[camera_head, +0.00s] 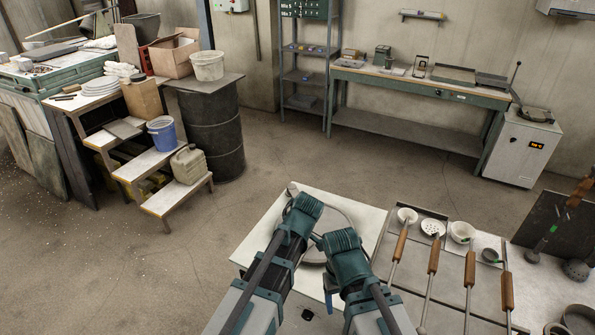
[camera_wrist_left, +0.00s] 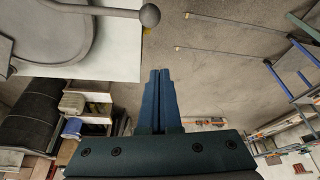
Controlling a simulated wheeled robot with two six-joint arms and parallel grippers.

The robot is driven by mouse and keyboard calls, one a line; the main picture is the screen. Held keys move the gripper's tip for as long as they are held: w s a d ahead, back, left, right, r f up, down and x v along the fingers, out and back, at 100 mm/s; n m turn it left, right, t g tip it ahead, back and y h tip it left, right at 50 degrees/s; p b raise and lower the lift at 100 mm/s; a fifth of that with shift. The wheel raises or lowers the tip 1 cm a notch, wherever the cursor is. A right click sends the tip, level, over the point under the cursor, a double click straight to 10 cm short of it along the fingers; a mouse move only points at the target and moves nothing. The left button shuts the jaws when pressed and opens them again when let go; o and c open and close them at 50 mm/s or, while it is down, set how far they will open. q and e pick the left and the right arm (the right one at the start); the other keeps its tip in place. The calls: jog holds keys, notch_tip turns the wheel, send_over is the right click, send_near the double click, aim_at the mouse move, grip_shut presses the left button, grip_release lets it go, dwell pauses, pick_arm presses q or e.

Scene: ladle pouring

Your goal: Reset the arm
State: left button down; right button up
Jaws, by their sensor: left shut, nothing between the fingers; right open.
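Both my arms reach forward from the bottom of the head view, bent over a pale work table. My left gripper (camera_wrist_left: 160,72) shows in the left wrist view, its two dark blue fingers together with nothing between them. In the head view I cannot make it out. My right gripper (camera_head: 329,292) shows only in small part in the head view, as a blue piece below the right arm's bend; it is open, and the rest is hidden by the arm. No object is seen in it.
A round grey pan-like object (camera_head: 345,213) lies on the pale table (camera_head: 262,232), partly behind my arms. Several ladles with wooden handles (camera_head: 433,254) lie to the right. A stepped stand (camera_head: 158,163) and black drum (camera_head: 211,132) stand left. The floor between is clear.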

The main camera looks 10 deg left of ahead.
pick_arm(q)
jog(key=s+a+f+m+h, duration=0.1)
jog(key=s+a+m+h, duration=0.4)
jog(key=m, duration=1.2)
jog(key=s+d+f+m+y+b, duration=0.2)
jog(key=s+d+f+b, duration=0.4)
jog(key=d, duration=0.5)
jog(key=shift+s+f+m+g+b, duration=0.15)
jog(key=shift+f+m+g+b, duration=0.25)
jog(key=shift+f+m, duration=0.25)
jog(key=c, duration=1.6)
grip_release()
jog(key=shift+r, duration=0.1)
